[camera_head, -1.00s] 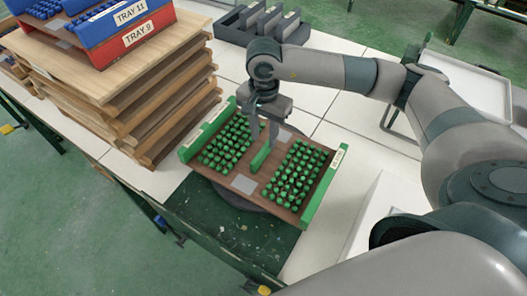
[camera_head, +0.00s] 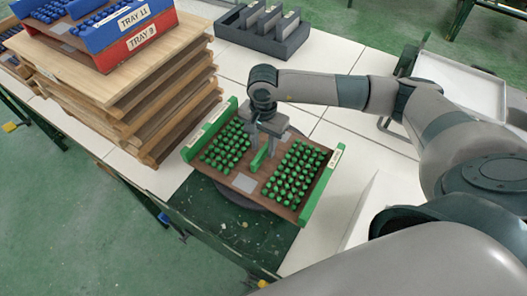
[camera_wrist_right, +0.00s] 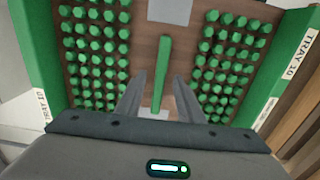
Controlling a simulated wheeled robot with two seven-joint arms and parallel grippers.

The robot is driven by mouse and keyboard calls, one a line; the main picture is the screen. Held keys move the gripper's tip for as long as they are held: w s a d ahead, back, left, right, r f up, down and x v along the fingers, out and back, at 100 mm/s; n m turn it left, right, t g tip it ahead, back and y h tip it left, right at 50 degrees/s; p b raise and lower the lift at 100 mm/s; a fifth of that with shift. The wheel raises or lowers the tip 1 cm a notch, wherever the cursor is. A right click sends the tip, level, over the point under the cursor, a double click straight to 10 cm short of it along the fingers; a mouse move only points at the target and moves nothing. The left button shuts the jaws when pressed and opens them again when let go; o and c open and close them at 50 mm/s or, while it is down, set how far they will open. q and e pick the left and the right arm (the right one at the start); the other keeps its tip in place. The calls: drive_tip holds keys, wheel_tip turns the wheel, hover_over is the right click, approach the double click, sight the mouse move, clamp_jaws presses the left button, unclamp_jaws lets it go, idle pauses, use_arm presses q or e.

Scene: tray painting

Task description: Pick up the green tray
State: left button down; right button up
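The green tray (camera_head: 309,207) has a brown base, green end walls with labels and two blocks of green pegs. It lies on a dark round support at the table's front edge. A green bar, its handle (camera_head: 259,160), stands in the middle between the peg blocks. My right gripper (camera_head: 264,150) reaches down over the tray at this handle. In the right wrist view the two fingers (camera_wrist_right: 156,95) are apart, one on each side of the handle (camera_wrist_right: 163,75), with gaps between. My left gripper is not in view.
A stack of wooden trays (camera_head: 130,90) stands left of the green tray, with a red tray (camera_head: 135,48) and blue trays on top. A dark grey rack (camera_head: 262,35) is behind. A white bin (camera_head: 462,85) is at the right. White table lies clear between.

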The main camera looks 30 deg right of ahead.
drive_tip(key=shift+f, duration=1)
clamp_jaws()
drive_tip(key=shift+r, duration=0.1)
idle(0.8)
